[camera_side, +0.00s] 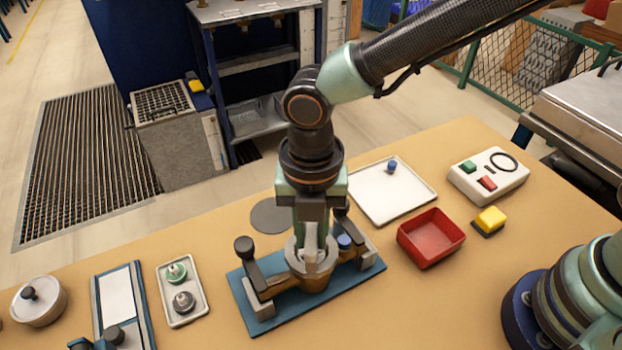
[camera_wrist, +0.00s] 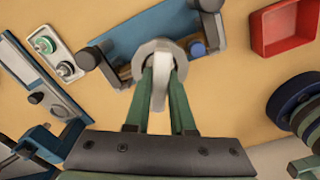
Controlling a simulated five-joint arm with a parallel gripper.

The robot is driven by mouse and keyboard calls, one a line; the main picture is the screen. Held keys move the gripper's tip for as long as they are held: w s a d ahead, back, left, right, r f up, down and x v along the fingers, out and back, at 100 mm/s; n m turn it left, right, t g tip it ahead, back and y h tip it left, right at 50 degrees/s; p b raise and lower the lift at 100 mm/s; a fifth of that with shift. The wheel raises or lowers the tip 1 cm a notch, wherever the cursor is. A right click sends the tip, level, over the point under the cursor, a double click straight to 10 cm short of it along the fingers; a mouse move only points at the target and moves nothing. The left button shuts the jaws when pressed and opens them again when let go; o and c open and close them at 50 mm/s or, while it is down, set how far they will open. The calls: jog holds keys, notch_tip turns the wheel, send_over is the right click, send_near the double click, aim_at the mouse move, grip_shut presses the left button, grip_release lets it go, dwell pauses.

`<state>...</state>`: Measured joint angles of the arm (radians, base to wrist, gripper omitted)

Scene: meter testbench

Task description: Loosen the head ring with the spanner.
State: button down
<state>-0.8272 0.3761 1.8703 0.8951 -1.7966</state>
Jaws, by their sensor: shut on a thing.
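My gripper (camera_side: 312,235) points down over the blue-based fixture (camera_side: 262,318). Its green fingers (camera_wrist: 162,76) are shut on the pale grey upright handle of what looks like the spanner (camera_wrist: 161,91). The spanner's round lower part (camera_side: 293,259) sits at the top of the brown meter body (camera_side: 313,283) clamped in the fixture. The head ring is hidden beneath it, or cannot be told from it. Whether the spanner is fully seated on the ring cannot be told.
A black-knobbed clamp lever (camera_side: 245,248) stands left of the meter, and a blue cap (camera_side: 344,241) is close on the right. A red bin (camera_side: 432,238), a white tray (camera_side: 372,205) and a button box (camera_side: 488,178) lie right. A small parts tray (camera_side: 197,312) lies left.

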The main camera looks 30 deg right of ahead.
jog(key=shift+r, duration=0.1)
jog(key=shift+r, duration=1.95)
jog(key=shift+w, duration=0.1)
